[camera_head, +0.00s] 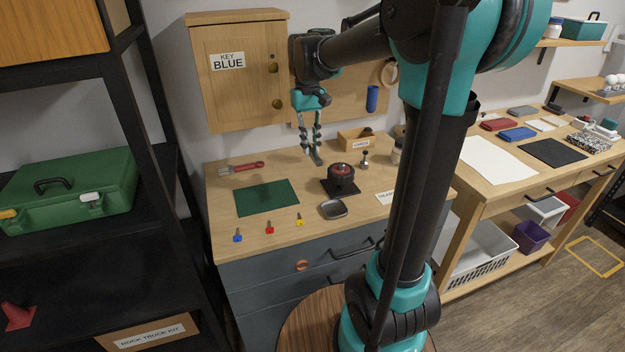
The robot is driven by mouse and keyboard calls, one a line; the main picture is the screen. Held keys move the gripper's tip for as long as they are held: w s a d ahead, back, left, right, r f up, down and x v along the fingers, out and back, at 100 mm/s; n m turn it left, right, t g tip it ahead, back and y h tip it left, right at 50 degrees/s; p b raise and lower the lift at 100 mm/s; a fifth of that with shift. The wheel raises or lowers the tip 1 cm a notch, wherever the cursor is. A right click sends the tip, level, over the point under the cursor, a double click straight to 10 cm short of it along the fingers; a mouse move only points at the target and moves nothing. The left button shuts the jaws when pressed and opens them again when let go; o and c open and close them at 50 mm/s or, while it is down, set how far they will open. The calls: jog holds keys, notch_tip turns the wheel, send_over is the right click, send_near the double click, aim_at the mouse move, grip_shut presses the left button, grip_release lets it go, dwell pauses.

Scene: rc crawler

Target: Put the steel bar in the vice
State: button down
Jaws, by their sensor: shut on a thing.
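My gripper (313,150) points down over the wooden workbench, above and left of a dark red and black round device on a black square base (340,188). Its fingers are closed on a small grey piece (318,159), which looks like the steel bar. The piece is small here, and the fingers hide part of it. It appears apart from the round device. I cannot tell for sure whether that device is the vice; no other vice stands out clearly.
On the workbench are a green mat (266,198), a red-handled tool (242,168), a grey dish (333,209), a small wooden box (355,139) and blue, red and yellow keys (269,228) along the front. A wooden cabinet (238,75) hangs behind.

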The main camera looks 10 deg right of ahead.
aim_at(312, 191)
notch_tip(312, 191, down, 13)
jog(key=shift+r, duration=0.1)
dwell(0.3)
jog(key=c, duration=2)
grip_release()
jog(key=o, duration=0.5)
